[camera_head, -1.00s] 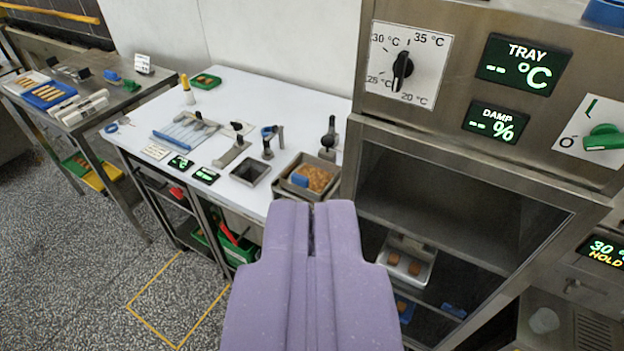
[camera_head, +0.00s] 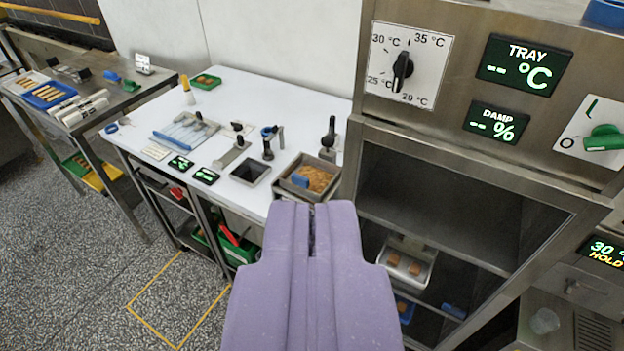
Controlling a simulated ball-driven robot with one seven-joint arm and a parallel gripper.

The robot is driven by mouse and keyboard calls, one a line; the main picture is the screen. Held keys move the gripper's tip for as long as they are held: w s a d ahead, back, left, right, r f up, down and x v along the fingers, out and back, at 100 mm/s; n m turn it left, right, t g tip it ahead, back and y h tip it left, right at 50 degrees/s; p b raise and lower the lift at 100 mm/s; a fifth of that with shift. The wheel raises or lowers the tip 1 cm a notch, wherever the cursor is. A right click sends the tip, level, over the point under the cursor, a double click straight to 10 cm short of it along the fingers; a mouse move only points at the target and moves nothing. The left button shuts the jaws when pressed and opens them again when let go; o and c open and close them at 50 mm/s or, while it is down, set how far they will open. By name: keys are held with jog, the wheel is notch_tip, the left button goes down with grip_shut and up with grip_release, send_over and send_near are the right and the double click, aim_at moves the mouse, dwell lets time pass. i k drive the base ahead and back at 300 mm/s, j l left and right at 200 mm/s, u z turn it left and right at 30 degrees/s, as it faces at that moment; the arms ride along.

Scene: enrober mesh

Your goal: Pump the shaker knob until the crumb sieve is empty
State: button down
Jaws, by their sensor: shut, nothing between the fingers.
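My gripper (camera_head: 311,212) is purple and shut with nothing between its fingers. It is in the foreground, pointing toward the white table and well short of it. A square metal container of orange-brown crumbs (camera_head: 320,177) stands at the table's front right corner, just beyond my fingertips; a small blue item lies in it. I cannot tell for certain that it is the crumb sieve. A dark upright knob on a metal post (camera_head: 328,139) stands behind it, perhaps the shaker knob. Another post with a blue part (camera_head: 270,141) stands further left.
A tall steel cabinet (camera_head: 480,150) with a dial and readouts blocks the right. Open speckled floor (camera_head: 70,260) lies at left.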

aim_at(328, 142)
jog(key=i+j+u, duration=0.15)
jog(key=i, duration=1.75)
